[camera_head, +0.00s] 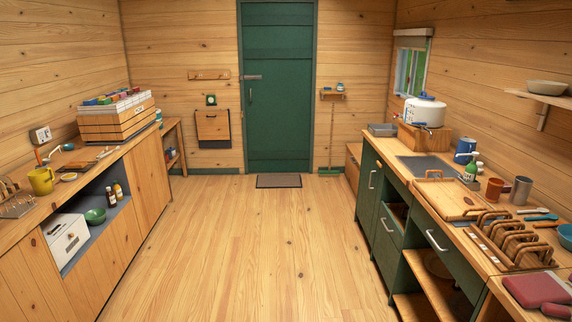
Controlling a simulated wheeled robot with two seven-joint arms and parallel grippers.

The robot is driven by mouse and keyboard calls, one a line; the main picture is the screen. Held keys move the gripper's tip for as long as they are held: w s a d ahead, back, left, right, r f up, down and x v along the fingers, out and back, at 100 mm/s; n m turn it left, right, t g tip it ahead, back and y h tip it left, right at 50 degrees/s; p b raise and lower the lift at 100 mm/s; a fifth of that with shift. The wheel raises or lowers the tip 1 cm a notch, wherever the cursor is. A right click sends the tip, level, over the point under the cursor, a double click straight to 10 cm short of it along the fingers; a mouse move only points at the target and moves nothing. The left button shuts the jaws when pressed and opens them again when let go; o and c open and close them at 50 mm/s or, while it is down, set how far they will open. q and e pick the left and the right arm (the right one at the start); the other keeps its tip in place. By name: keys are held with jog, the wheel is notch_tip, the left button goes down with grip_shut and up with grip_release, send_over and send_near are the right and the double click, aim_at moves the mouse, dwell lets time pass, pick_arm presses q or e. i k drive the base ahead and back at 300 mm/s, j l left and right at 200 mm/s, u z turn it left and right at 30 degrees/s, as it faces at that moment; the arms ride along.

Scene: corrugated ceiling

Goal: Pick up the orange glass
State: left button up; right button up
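An orange-brown cup (493,191) stands upright on the right-hand counter; it is the one thing here that looks like the orange glass. It has a handle-like part on its right side, and I cannot tell its material. A grey metal mug (521,190) stands just to its right, and a green bottle (471,171) stands behind it to the left. Neither of my grippers is in view.
The right counter also holds a wooden tray (446,203), a wooden rack (508,243), a blue jug (464,150) and a red case (537,287).

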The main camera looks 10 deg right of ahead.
aim_at(495, 187)
jog(key=i, duration=0.7)
jog(key=i+j+z, duration=0.1)
jog(key=i, duration=0.6)
jog(key=i+j+z, duration=0.1)
jog(key=i+z, duration=0.35)
jog(key=i+j+z, duration=0.2)
jog(key=z, duration=0.25)
jog(key=i+j+z, duration=0.3)
jog(key=z, duration=0.15)
jog(key=i+j+z, duration=0.25)
jog(key=j+z, duration=0.2)
jog(key=i+j+z, duration=0.15)
jog(key=j+z, duration=0.3)
jog(key=i+j+z, duration=0.1)
jog(key=j+z, duration=0.85)
jog(key=k+j, duration=0.05)
jog(key=j, duration=0.05)
